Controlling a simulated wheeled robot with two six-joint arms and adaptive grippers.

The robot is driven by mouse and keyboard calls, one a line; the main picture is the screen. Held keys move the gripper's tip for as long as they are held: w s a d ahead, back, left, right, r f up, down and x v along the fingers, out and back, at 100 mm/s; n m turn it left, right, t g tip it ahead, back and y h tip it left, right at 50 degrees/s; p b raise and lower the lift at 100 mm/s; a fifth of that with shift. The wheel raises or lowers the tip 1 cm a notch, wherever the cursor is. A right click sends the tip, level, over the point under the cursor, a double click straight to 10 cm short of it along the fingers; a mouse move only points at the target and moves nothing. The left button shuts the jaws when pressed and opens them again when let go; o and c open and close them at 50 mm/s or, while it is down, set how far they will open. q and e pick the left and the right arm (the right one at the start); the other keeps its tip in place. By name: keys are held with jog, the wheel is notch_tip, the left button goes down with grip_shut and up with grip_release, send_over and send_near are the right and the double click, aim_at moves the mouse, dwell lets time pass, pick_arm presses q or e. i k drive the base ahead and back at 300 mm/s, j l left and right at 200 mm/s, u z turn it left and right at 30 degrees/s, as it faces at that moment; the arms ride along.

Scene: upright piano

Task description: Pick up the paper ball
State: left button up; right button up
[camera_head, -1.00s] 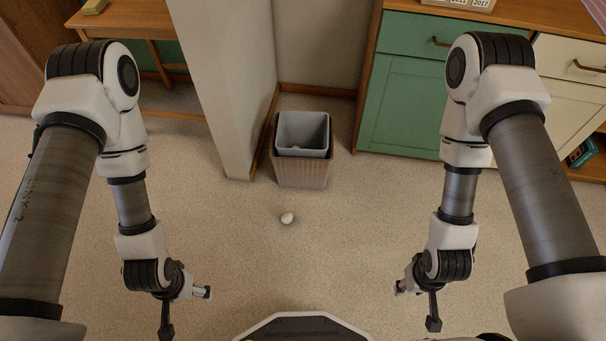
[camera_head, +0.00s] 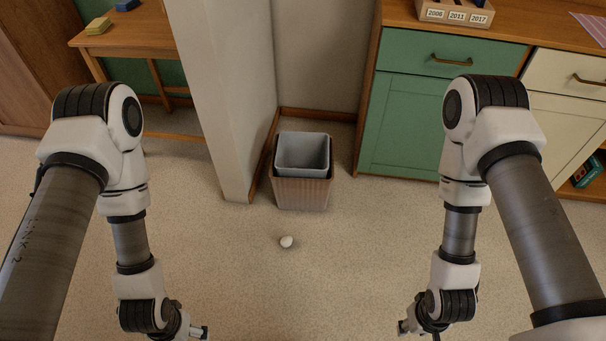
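The paper ball (camera_head: 286,242) is a small white crumpled lump on the beige carpet, in front of the bin and between my two arms. My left arm comes down at the left, and its wrist ends at the bottom edge, left of the ball. My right arm comes down at the right, and its wrist ends at the bottom edge, right of the ball. Both grippers' fingers are cut off by the bottom of the picture. Neither arm touches the ball.
A bin (camera_head: 302,190) with a grey liner stands behind the ball, beside a wall corner (camera_head: 215,110). A green and cream cabinet (camera_head: 405,125) stands at the back right. A wooden table (camera_head: 125,35) is at the back left. The carpet around the ball is clear.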

aim_at(285, 241)
jog(key=i+l+u, duration=0.3)
jog(key=i+l, duration=0.55)
jog(key=l, duration=0.15)
